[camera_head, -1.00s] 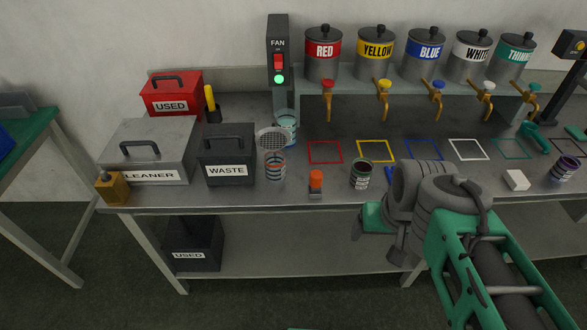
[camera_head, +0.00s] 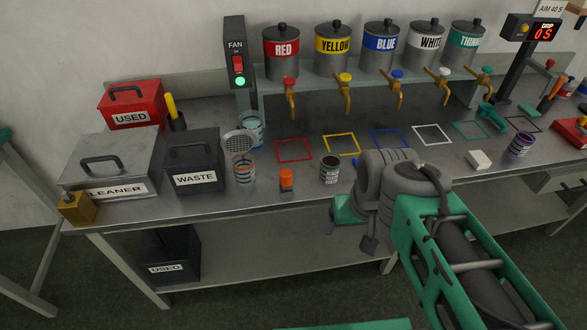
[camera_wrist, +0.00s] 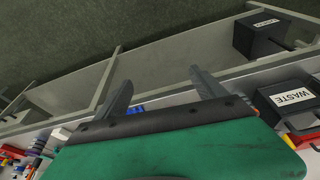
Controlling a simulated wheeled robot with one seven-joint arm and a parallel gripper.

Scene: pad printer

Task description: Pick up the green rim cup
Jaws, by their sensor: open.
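A small cup (camera_head: 330,169) with a pale label stands upright near the front edge of the workbench, and its rim looks dark green, though it is small in view. My gripper shows in the wrist view (camera_wrist: 160,77) with its two fingers spread apart and nothing between them. In the head view my wrist and green gripper body are in front of the bench edge, to the right of and nearer than that cup. The fingers are not clear there. I cannot make out the cup in the wrist view.
An orange-banded cup (camera_head: 244,171), an orange-topped item (camera_head: 286,180) and the waste bin (camera_head: 195,160) stand left of the cup. A teal can (camera_head: 251,130) is behind. A purple-banded cup (camera_head: 520,146) and white block (camera_head: 479,160) are right. Coloured squares mark clear bench behind.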

